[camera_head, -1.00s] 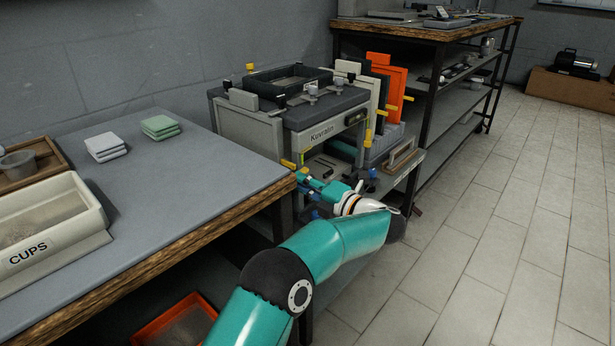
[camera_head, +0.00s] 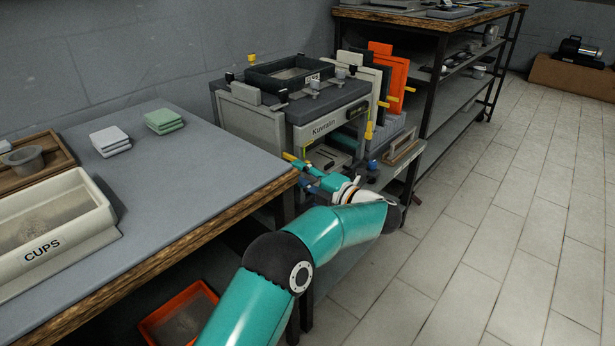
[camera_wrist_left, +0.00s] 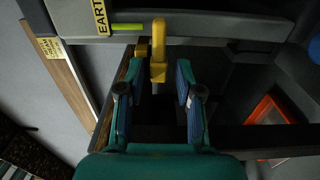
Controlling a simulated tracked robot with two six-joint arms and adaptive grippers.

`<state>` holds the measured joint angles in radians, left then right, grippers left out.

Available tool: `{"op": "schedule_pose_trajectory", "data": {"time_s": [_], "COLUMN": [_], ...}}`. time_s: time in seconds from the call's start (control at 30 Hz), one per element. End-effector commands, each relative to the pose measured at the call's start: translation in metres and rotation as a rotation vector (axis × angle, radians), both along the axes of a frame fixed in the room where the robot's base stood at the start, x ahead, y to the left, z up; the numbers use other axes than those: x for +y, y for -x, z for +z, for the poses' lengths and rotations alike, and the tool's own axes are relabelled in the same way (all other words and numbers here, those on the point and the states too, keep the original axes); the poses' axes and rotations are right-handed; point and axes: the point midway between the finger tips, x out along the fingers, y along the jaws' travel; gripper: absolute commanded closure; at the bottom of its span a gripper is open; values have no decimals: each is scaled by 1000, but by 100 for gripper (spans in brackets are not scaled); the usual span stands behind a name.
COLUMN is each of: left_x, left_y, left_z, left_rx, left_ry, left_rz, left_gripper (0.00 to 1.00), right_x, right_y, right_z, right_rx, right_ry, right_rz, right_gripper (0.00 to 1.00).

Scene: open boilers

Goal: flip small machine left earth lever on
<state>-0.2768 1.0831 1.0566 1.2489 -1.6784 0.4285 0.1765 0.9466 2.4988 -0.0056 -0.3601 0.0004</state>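The small grey machine (camera_head: 318,112), labelled like "Kuvrain", stands past the table's far end. In the left wrist view, its grey panel (camera_wrist_left: 200,22) carries a yellow EARTH label (camera_wrist_left: 100,16) and a yellow-green strip (camera_wrist_left: 127,28). Beside them a yellow lever (camera_wrist_left: 158,50) points down toward my left gripper (camera_wrist_left: 160,78). The gripper is open, with one blue-padded finger on each side of the lever's end and gaps visible on both sides. In the head view, my left gripper (camera_head: 312,178) is at the machine's near lower front, partly hidden by my wrist.
The grey table (camera_head: 190,180) with its wooden edge is left of my arm, bearing a CUPS bin (camera_head: 95,232) and stacked pads. An orange crate (camera_head: 180,318) lies below. The tiled floor to the right is clear.

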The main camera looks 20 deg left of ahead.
Motion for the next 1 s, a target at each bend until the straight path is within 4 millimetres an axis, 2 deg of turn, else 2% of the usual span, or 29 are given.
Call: {"op": "schedule_pose_trajectory", "data": {"time_s": [0.33,0.47,1.0], "left_x": [-5,-14,-103], "left_y": [0,3,37], "left_z": [0,0,-1], "left_rx": [0,0,0], "left_ry": [0,-1,-1], "left_rz": [-8,-10,-8], "left_gripper": [56,56,56], "right_x": [0,0,0], "right_y": [0,0,0], "right_z": [1,1,1], "right_rx": [0,0,0], "right_ry": [0,0,0], "right_rz": [0,0,0], "right_gripper": [56,56,56]}}
